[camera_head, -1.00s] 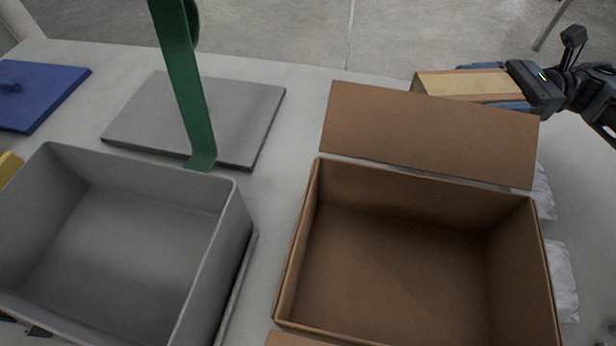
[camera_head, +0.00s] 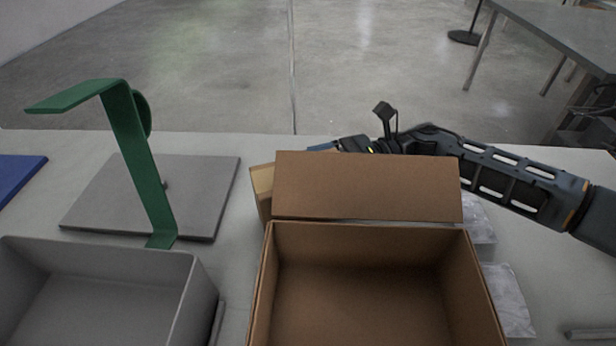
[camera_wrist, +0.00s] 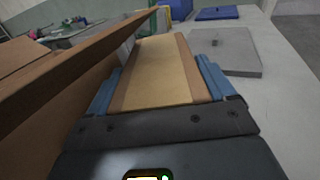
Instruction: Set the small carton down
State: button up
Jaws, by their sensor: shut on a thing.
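The small carton (camera_head: 262,188) is a tan and brown box, mostly hidden behind the raised flap of the large cardboard box in the head view. In the wrist view the carton (camera_wrist: 158,72) lies between the two blue fingers of my gripper (camera_wrist: 160,85), which is shut on it. My gripper (camera_head: 325,147) shows only in part in the head view, behind the flap. I cannot tell whether the carton touches the table.
The open cardboard box (camera_head: 262,290) stands in front, its flap (camera_head: 368,186) upright close to the carton. A grey bin (camera_head: 190,290), a grey slab (camera_head: 205,190) and a green stand (camera_head: 140,165) are to the left. Clear plastic packs (camera_head: 508,300) lie at the right.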

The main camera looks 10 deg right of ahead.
jog(key=shift+s+a+f, duration=0.1)
jog(key=shift+a+f, duration=0.1)
jog(key=shift+a, duration=0.25)
jog(key=shift+s+a+f, duration=0.1)
jog(key=shift+a+f, duration=0.05)
jog(key=shift+a, duration=0.3)
jog(key=shift+f, duration=0.4)
jog(key=shift+f, duration=0.15)
jog(key=o, duration=1.2)
